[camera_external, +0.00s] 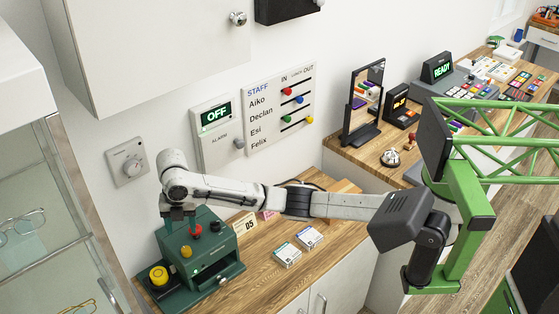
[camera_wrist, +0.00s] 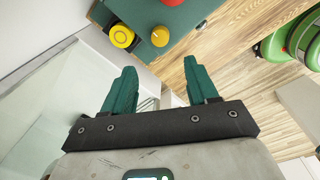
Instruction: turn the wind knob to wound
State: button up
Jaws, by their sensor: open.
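A dark green box-like machine (camera_external: 174,262) stands on the wooden counter. It carries a yellow round button or cap (camera_external: 158,274), a small orange-yellow knob (camera_external: 186,251) and a red knob (camera_external: 215,226). No label tells me which is the wind knob, and I cannot read its setting. My gripper (camera_external: 180,226) hangs over the machine's back left part. In the wrist view, my gripper (camera_wrist: 158,76) has its two green fingers apart with nothing between them. The yellow cap (camera_wrist: 122,36) and orange knob (camera_wrist: 160,36) lie beyond the fingertips; red (camera_wrist: 172,2) is cut off at the top edge.
Small boxes (camera_external: 287,255) lie on the counter right of the machine. A glass case (camera_external: 45,220) with spectacles stands close at left. The counter front is clear.

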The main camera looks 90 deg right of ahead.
aim_at(186, 249)
jog(key=f, duration=1)
jog(key=shift+w+d+f, duration=0.15)
jog(key=shift+w+d, duration=0.1)
jog(key=shift+c, duration=0.4)
jog(key=c, duration=1)
jog(key=shift+o, duration=0.2)
